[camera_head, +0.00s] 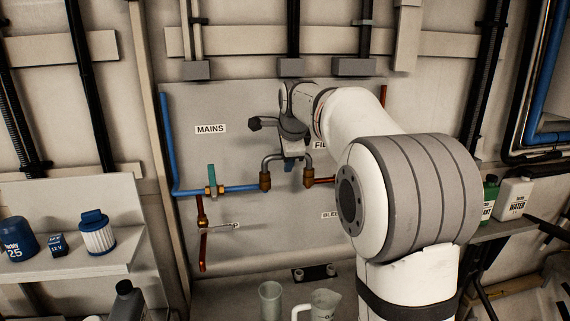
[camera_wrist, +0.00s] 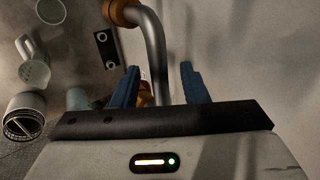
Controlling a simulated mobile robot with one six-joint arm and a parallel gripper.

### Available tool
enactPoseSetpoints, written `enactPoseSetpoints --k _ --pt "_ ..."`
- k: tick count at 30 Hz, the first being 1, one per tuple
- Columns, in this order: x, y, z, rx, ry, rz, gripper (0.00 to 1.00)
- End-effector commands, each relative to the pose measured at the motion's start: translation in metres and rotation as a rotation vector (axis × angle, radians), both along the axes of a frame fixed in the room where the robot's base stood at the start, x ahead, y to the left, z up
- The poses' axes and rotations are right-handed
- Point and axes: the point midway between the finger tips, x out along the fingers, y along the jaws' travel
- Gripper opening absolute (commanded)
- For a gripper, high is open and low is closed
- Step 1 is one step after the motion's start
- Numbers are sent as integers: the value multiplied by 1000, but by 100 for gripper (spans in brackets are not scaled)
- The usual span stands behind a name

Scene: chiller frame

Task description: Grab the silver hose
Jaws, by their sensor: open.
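The silver hose (camera_head: 269,161) is a short grey bent tube between two brass fittings (camera_head: 265,181) on the grey wall panel, below the MAINS label. My gripper (camera_head: 291,165) is at the top of the hose and hides its middle in the head view. In the wrist view, the hose (camera_wrist: 156,45) runs down from an orange-brown fitting (camera_wrist: 121,12) and passes between the two blue fingers of my open gripper (camera_wrist: 160,78). The fingers stand apart on either side of it, with a gap at the right finger. Its lower part is hidden behind the gripper body.
A blue pipe (camera_head: 167,145) and a valve with a teal handle (camera_head: 211,178) lie left of the hose. A clear beaker (camera_head: 270,300) and a measuring jug (camera_head: 322,304) stand below. A shelf (camera_head: 90,265) with a filter (camera_head: 97,236) is at the left.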

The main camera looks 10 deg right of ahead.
Motion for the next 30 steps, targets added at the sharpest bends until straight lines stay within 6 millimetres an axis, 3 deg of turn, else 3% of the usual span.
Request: enactPoseSetpoints --k 5,13,27,30 --pt "11 0 -16 0 2 0 40" --pt "12 -1 -18 0 -1 0 39" --pt "12 -1 -18 0 0 -1 1" --pt "12 -1 -18 0 0 -1 0"
